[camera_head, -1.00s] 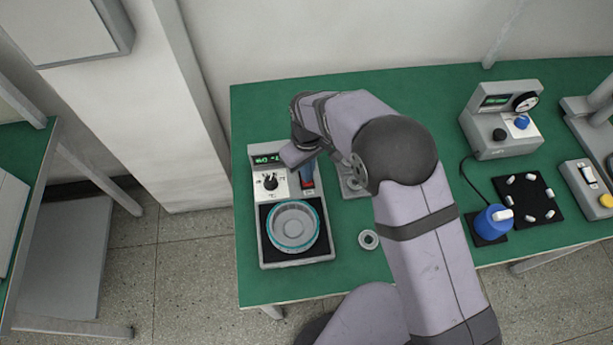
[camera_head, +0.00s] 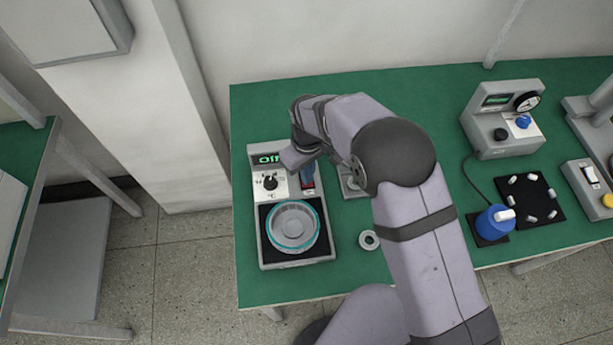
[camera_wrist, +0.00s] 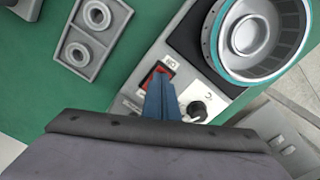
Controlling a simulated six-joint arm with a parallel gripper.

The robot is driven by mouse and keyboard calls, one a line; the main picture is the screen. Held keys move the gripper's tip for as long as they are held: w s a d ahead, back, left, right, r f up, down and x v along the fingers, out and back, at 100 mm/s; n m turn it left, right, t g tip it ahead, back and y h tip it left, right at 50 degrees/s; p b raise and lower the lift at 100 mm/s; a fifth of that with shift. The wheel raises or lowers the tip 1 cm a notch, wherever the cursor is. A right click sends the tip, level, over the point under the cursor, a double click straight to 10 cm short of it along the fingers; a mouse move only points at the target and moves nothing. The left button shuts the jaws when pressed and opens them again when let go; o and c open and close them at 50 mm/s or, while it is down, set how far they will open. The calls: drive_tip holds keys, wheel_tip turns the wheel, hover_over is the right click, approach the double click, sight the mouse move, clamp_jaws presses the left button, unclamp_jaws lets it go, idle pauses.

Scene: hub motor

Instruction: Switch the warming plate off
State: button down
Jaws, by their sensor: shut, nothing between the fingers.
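The warming plate (camera_head: 327,258) stands at the left of the green table, with a grey and teal ring-shaped part (camera_head: 292,227) on its black top. Its display (camera_head: 267,159) reads "Off" in green. A black knob (camera_head: 270,182) sits below the display, and it also shows in the wrist view (camera_wrist: 197,110). The red rocker switch (camera_head: 308,186) is right of the knob; in the wrist view the switch (camera_wrist: 160,72) is partly hidden by my fingers. My gripper (camera_wrist: 160,82) is shut and empty, with its blue fingertips at the switch. I cannot tell whether they touch it.
A grey tray with round parts (camera_wrist: 93,35) lies beside the plate. A loose metal ring (camera_head: 369,240) lies on the table. A gauge unit (camera_head: 502,122), a blue part (camera_head: 493,222) and a black pad (camera_head: 527,199) stand to the right.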

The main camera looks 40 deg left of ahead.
drive_tip(key=shift+r, duration=0.15)
wheel_tip(320, 180, up, 7)
drive_tip(key=p, duration=0.5)
idle(0.4)
drive_tip(key=w+d+r+m, duration=0.3)
drive_tip(key=w+d+r, duration=0.1)
drive_tip(key=d, duration=0.7)
drive_tip(key=w+d+r+m, duration=0.3)
drive_tip(key=d+r+m, duration=0.1)
drive_tip(key=d, duration=0.6)
drive_tip(key=s+d+r+m, duration=0.1)
drive_tip(key=s+d+m, duration=0.3)
drive_tip(key=d, duration=0.7)
drive_tip(key=s+d+r+m, duration=0.1)
drive_tip(key=s+d+m, duration=0.3)
drive_tip(key=s+d, duration=0.3)
drive_tip(key=d, duration=0.4)
drive_tip(key=shift+r, duration=0.2)
